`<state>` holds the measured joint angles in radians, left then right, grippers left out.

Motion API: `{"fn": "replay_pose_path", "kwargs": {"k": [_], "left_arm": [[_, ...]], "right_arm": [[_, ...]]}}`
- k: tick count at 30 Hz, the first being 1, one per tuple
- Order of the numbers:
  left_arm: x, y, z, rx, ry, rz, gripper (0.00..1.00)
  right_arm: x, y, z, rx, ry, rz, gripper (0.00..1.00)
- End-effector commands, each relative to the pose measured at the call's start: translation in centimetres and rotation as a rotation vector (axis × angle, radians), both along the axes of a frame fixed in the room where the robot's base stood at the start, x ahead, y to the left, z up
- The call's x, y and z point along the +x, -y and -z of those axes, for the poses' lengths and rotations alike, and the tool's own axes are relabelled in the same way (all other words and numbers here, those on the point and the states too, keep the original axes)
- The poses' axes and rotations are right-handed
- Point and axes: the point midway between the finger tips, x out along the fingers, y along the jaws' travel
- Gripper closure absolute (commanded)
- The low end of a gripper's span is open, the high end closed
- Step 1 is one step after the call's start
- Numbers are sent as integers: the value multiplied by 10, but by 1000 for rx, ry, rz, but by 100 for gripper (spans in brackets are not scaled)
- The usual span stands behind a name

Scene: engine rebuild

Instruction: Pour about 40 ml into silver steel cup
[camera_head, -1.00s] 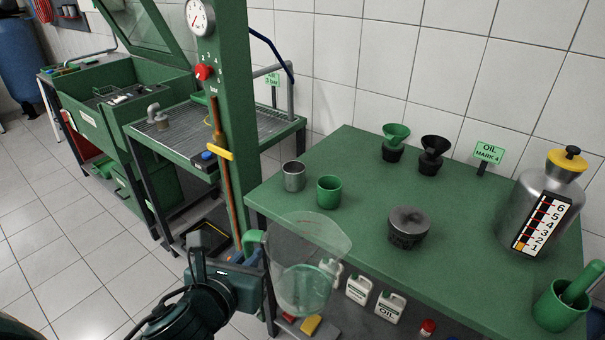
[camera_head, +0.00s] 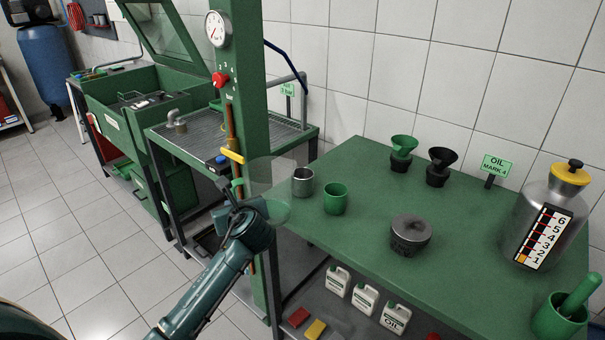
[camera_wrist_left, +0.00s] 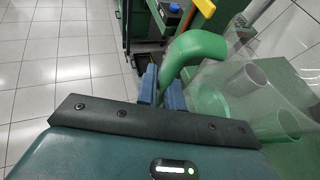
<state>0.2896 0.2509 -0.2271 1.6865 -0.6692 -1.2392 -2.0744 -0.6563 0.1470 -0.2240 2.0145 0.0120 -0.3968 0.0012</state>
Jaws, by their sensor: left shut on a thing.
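The silver steel cup (camera_head: 303,183) stands upright near the left edge of the green table. A clear jug (camera_head: 268,178) with a green handle is just left of the cup and partly overlaps it in the head view. My left gripper (camera_head: 236,207) is shut on the jug's handle (camera_wrist_left: 195,48) and holds the jug in the air. In the left wrist view the cup (camera_wrist_left: 243,79) shows through or behind the jug's clear wall. The jug's lower part looks greenish; its liquid level cannot be told. My right gripper is out of view.
A green cup (camera_head: 335,199) stands close right of the steel cup. A dark round piston-like part (camera_head: 410,236), two funnels (camera_head: 402,150) and a large oil can (camera_head: 545,215) stand farther right. A green press column (camera_head: 250,120) rises left of the table.

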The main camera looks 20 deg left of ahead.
Motion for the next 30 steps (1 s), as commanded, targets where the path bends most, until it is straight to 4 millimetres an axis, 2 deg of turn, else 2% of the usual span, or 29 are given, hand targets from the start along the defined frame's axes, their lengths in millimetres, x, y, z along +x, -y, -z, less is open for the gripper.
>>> {"fn": "replay_pose_path", "kwargs": {"k": [3,10,24,30], "left_arm": [[18,-11,6,-6,3,-95,100],[36,-17,18,-3,3,-203,100],[42,-17,23,0,5,-236,100],[40,-14,18,11,-17,-246,100]], "right_arm": [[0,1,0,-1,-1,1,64],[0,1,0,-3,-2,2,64],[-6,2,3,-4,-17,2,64],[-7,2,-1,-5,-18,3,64]]}}
